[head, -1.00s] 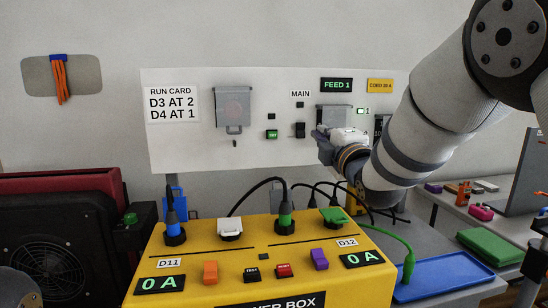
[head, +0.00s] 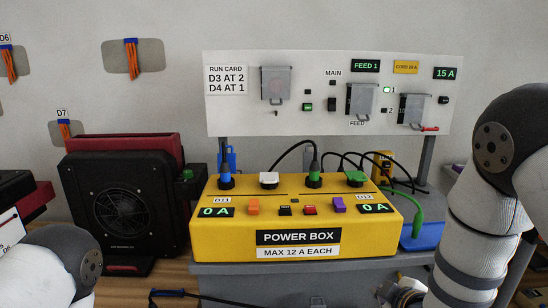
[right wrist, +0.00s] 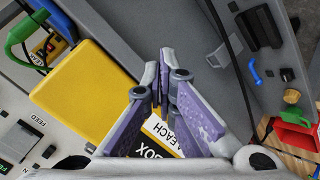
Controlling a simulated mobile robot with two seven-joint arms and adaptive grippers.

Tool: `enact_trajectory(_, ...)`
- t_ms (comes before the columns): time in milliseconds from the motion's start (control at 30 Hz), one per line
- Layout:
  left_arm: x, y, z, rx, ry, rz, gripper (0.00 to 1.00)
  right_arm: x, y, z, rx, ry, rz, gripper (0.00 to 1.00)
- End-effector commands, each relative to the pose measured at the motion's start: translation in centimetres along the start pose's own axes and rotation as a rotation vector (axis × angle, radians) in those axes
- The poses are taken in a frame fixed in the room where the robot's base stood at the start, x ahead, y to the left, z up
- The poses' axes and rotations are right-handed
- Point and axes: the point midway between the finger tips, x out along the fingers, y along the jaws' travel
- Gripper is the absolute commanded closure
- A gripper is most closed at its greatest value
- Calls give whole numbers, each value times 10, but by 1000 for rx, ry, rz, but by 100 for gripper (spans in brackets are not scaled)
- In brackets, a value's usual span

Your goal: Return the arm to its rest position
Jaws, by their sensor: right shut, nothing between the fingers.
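My right arm (head: 470,225) comes in at the right of the head view, its elbow high and its lower links hanging down. The end of this arm (head: 400,292) is cut off by the bottom edge, in front of the grey stand under the power box. In the right wrist view my right gripper (right wrist: 163,75) is shut and empty, its purple-grey fingers together over the yellow power box (right wrist: 90,95). Part of my left arm (head: 60,262) shows at the lower left of the head view; its gripper is out of view.
The power box (head: 215,235) stands on a grey stand with cords plugged in on top. Behind it is a white panel (head: 235,118) with covered switches and displays. A black fan unit (head: 115,215) is to the left. A blue tray (head: 425,238) lies to the right.

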Motion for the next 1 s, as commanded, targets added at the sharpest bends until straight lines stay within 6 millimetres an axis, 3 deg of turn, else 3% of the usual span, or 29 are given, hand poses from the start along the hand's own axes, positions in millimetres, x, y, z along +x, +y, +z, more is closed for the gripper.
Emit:
enact_trajectory(33,0,0,0,0,0,0,60,-5,-36,32,77,-73,-76,100)
enact_trajectory(133,0,0,0,0,0,0,60,-31,-110,96,261,-246,-220,100)
enact_trajectory(200,0,0,0,0,0,0,60,-60,-159,136,391,-386,-307,100)
enact_trajectory(300,0,0,0,0,0,0,60,-114,-220,185,560,-599,-401,100)
enact_trajectory(400,0,0,0,0,1,0,60,-168,-262,217,692,-789,-454,100)
enact_trajectory(500,0,0,0,0,1,0,60,-206,-285,234,775,-921,-475,100)
enact_trajectory(600,0,0,0,0,1,0,60,-224,-294,240,811,-983,-480,100)
enact_trajectory(1000,0,0,0,0,0,0,60,-226,-295,241,817,-990,-479,100)
